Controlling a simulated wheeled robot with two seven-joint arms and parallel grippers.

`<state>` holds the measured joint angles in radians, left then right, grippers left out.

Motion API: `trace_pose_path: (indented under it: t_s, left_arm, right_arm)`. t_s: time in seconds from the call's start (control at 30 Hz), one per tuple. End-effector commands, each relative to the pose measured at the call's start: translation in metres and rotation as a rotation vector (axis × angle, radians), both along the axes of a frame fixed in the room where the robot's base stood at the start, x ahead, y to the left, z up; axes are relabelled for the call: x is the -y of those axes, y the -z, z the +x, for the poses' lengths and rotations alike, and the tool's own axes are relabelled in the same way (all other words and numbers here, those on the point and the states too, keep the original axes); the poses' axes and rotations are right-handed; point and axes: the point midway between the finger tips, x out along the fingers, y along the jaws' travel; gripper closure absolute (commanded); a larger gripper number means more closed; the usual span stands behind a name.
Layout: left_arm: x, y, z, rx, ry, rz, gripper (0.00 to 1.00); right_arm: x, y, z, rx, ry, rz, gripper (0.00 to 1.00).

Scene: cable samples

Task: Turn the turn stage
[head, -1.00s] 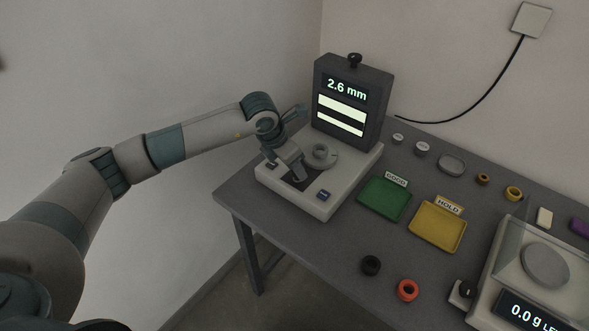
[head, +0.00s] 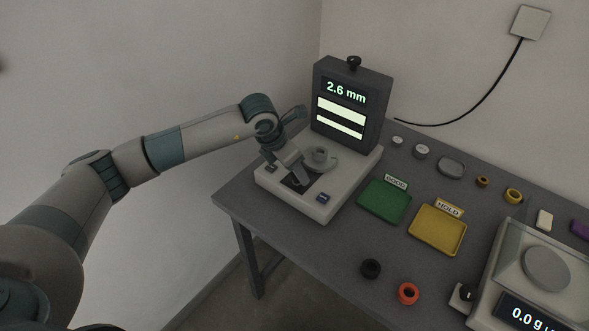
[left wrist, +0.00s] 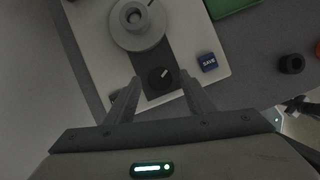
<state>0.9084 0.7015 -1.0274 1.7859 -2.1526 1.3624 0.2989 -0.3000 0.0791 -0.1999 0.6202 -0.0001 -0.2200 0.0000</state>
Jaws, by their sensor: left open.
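The round light-grey turn stage (head: 321,157) sits on the pale base (head: 338,196) of a measuring device, with a raised ring at its centre. It also shows at the top of the left wrist view (left wrist: 138,20), with a dark line on its face. A small black knob (left wrist: 160,77) with a white mark lies on a dark strip below the stage. My left gripper (head: 301,180) is open over the base; in the left wrist view its fingertips (left wrist: 162,84) stand either side of the knob, apart from the stage. Contact with the knob cannot be told. My right gripper is not seen.
The device's upright screen (head: 346,92) reads 2.6 mm. A blue SAVE button (head: 323,197) is on the base. Green (head: 384,201) and yellow (head: 437,229) trays, several rings and a scale (head: 545,268) stand to the right.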

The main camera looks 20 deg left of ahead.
Motion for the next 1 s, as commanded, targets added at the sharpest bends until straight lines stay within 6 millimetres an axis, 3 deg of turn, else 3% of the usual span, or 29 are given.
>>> trace_pose_path:
  t_s: [0.27, 0.63, 0.7, 0.8, 1.0]
  left_arm:
    - [-0.007, -0.026, -0.009, 0.005, 0.000, 0.000, 0.51]
    - [-0.023, -0.093, -0.031, 0.006, -0.001, 0.000, 0.51]
    - [-0.026, -0.106, -0.036, 0.006, -0.001, 0.000, 0.51]
    - [-0.030, -0.123, -0.041, 0.006, 0.001, 0.000, 0.51]
    - [-0.035, -0.148, -0.049, 0.005, -0.001, 0.000, 0.51]
  right_arm:
    - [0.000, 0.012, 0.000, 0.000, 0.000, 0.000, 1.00]
    - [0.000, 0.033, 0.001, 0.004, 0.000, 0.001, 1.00]
    - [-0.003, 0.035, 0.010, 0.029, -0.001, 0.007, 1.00]
    - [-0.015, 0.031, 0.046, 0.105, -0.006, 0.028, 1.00]
    - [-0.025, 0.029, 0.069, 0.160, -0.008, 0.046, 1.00]
